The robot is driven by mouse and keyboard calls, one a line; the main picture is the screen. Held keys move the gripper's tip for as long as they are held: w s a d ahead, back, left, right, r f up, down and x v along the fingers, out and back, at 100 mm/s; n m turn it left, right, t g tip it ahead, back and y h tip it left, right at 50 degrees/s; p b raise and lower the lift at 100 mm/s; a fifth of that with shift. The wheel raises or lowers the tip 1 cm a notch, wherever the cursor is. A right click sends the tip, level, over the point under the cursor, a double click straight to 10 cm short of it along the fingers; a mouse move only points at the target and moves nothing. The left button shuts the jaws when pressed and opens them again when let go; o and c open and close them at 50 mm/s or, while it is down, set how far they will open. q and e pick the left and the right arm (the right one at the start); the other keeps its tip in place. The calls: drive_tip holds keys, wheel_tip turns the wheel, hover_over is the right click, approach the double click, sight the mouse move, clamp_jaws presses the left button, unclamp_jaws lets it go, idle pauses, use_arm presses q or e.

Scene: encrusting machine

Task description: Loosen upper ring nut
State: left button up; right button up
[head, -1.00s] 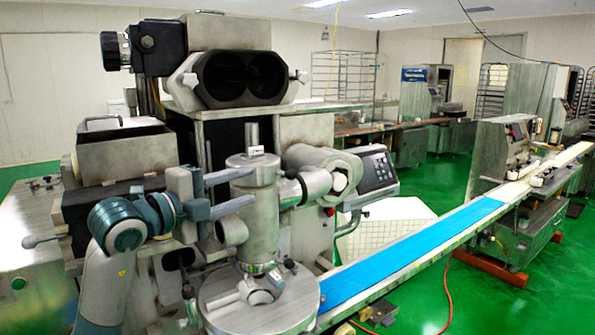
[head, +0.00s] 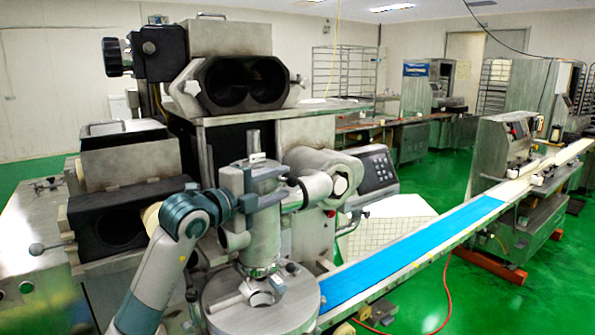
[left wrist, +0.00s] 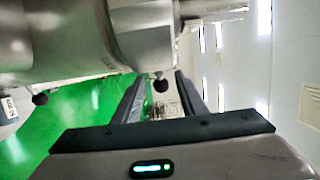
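The upper ring nut appears to be the wide metal collar (head: 255,161) at the top of the upright metal cylinder (head: 262,232). My right gripper is not in view.
A lower ring (head: 258,270) with knobs sits at the cylinder's foot, above a round metal plate (head: 225,305). A horizontal pipe (head: 315,187) joins the cylinder on the right. The control panel (head: 377,171) and blue conveyor belt (head: 410,252) lie further right.

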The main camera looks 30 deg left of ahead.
sight(285, 180)
use_arm(q)
drive_tip(key=w, duration=0.1)
drive_tip(key=w+p, duration=0.1)
drive_tip(key=w, duration=0.3)
drive_tip(key=shift+w+d+p, duration=0.25)
drive_tip(key=shift+d+p, duration=0.1)
drive_tip(key=shift+p, duration=0.05)
drive_tip(key=shift+w+f, duration=0.1)
drive_tip(key=shift+w, duration=0.65)
drive_tip(key=shift+d, duration=0.1)
clamp_jaws()
